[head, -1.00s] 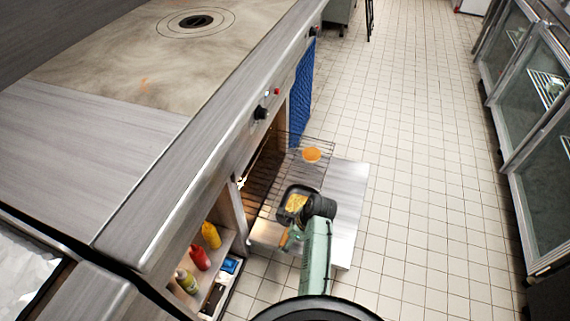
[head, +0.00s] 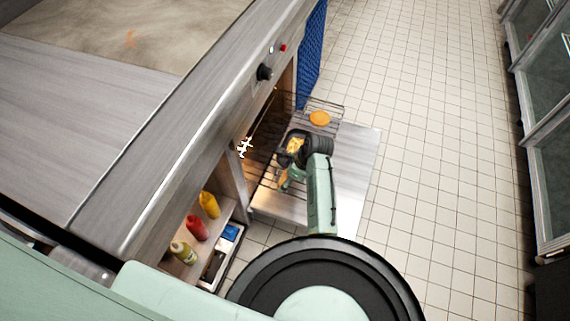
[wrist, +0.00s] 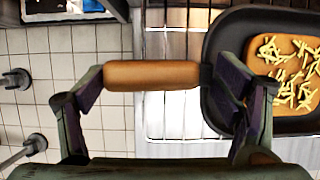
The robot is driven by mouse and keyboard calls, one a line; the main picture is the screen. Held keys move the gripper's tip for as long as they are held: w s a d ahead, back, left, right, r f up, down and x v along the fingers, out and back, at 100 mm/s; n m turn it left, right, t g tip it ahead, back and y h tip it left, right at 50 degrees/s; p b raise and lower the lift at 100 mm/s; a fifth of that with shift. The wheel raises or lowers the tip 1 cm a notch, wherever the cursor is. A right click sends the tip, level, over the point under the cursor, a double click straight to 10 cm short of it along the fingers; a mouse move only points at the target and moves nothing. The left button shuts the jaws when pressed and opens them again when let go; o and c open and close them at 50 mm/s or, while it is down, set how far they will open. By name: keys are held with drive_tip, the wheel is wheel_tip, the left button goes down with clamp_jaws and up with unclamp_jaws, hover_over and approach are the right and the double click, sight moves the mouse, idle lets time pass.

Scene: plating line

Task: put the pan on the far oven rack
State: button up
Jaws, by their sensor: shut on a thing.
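The pan (head: 287,158) is dark and square with a wooden handle. It holds an orange-brown slab topped with pale yellow strips (wrist: 292,75). In the wrist view the pan (wrist: 216,98) is at the right, and its handle (wrist: 150,76) lies between the fingers of my gripper (wrist: 155,85). My gripper is shut on the handle. In the head view my arm partly hides pan and gripper. The far oven rack (head: 332,106) sticks out of the oven and bears a round orange item (head: 319,118). The pan is over the rack area, nearer me than this item; contact is unclear.
The open oven door (head: 358,165) lies flat beneath the racks. The counter (head: 180,130) rises along the left. A low shelf (head: 181,268) holds yellow, red and green bottles. The tiled floor (head: 430,180) at the right is clear.

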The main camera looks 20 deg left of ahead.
sight(285, 160)
drive_tip(key=w+a+b, duration=0.1)
drive_tip(key=w+b, duration=0.1)
drive_tip(key=w+a+b, duration=0.1)
drive_tip(key=w+b, duration=0.1)
drive_tip(key=b, duration=0.1)
drive_tip(key=w+a+f+b, duration=0.1)
drive_tip(key=w+b, duration=0.1)
drive_tip(key=w, duration=0.1)
drive_tip(key=shift+w+a+r+b, duration=0.1)
drive_tip(key=shift+w+a+b, duration=0.3)
drive_tip(key=shift+b, duration=0.4)
wheel_tip(285, 160, down, 4)
drive_tip(key=b, duration=0.5)
drive_tip(key=shift+w+r, duration=0.15)
drive_tip(key=shift+r, duration=0.2)
drive_tip(key=o, duration=1.9)
drive_tip(key=shift+f, duration=0.2)
drive_tip(key=v, duration=1.2)
drive_tip(key=shift+r+p, duration=0.2)
drive_tip(key=shift+p, duration=0.1)
